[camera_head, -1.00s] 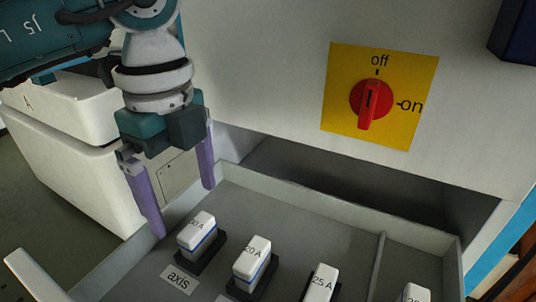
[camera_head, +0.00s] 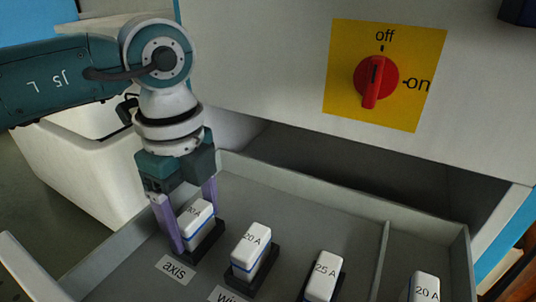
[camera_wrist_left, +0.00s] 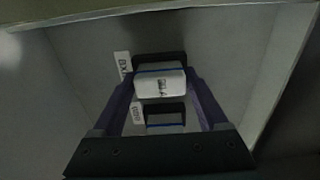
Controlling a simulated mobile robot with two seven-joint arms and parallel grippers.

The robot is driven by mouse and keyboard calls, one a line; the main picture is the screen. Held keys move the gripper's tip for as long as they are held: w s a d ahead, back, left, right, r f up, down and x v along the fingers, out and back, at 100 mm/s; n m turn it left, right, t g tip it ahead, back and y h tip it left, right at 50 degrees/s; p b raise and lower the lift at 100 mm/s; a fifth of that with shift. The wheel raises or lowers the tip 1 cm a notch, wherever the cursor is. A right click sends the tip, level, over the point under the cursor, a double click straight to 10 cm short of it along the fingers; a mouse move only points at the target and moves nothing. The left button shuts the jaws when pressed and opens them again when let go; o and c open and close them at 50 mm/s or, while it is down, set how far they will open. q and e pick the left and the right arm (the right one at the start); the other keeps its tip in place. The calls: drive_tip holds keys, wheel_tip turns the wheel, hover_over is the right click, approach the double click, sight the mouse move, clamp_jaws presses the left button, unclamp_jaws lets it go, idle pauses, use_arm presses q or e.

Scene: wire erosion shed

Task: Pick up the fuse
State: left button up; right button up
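A white fuse with a blue stripe (camera_head: 198,212) stands in a dark holder beside the label "axis" (camera_head: 174,269), in the grey tray. Its rating is hard to read. My left gripper (camera_head: 193,230) is over it, one purple finger on each side, and looks closed onto its sides. In the left wrist view the fuse (camera_wrist_left: 160,85) sits between the two fingers (camera_wrist_left: 161,92), with no clear gap. Similar fuses stand to the right: one marked 20 A (camera_head: 251,247), one marked 25 A (camera_head: 324,275), and another 20 A (camera_head: 425,289). My right gripper is out of view.
The grey tray (camera_head: 330,193) has raised walls and a divider (camera_head: 382,255) on the right. Behind it is a pale cabinet with a red rotary switch (camera_head: 376,80) on a yellow plate, its handle upright. A white box (camera_head: 85,175) stands at the left.

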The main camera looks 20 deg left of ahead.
use_arm(q)
drive_tip(key=c, duration=1)
drive_tip(key=shift+r, duration=0.15)
